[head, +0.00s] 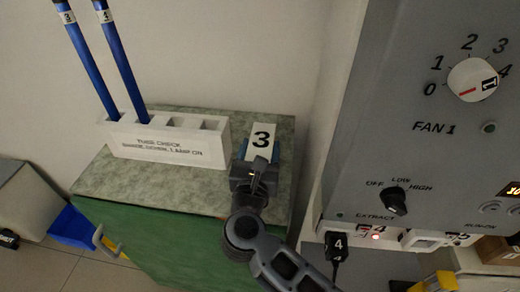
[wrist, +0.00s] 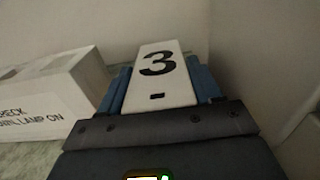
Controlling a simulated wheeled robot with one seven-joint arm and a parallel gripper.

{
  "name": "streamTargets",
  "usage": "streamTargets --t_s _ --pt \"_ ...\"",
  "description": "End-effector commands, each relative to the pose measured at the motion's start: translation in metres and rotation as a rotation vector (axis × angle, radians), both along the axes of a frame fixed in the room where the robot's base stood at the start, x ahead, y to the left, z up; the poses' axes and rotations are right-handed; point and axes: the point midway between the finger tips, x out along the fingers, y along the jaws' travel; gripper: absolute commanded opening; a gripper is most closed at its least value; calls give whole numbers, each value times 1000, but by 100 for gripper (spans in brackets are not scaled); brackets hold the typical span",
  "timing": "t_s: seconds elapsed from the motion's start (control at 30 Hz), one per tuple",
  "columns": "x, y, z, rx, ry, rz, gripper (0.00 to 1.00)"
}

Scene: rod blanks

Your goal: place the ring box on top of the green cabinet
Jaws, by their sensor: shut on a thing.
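The green cabinet (head: 160,240) has a green front and a mottled grey-green top. My gripper (head: 258,158) is over the right part of this top. It is shut on a small box with a white face marked 3 (head: 262,139), which I take to be the ring box. In the wrist view the white face (wrist: 160,78) points up toward the camera, with blue parts along both sides. My gripper hides the box's lower part. I cannot tell whether its underside touches the cabinet top.
A white slotted rack (head: 165,146) with printed text stands on the cabinet, left of the box. Two blue rods (head: 122,62) stand in its left slots. A wall is behind. A grey control panel (head: 430,130) stands at the right. Bare top lies in front of the rack.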

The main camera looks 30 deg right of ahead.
Motion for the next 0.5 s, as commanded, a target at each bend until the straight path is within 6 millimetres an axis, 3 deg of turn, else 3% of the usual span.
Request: streamTargets --t_s 0.37,0.4,0.5 --pt "0 0 -5 0 -1 0 27" --pt "0 0 -4 0 0 0 66" --pt "0 0 -4 0 0 0 75"
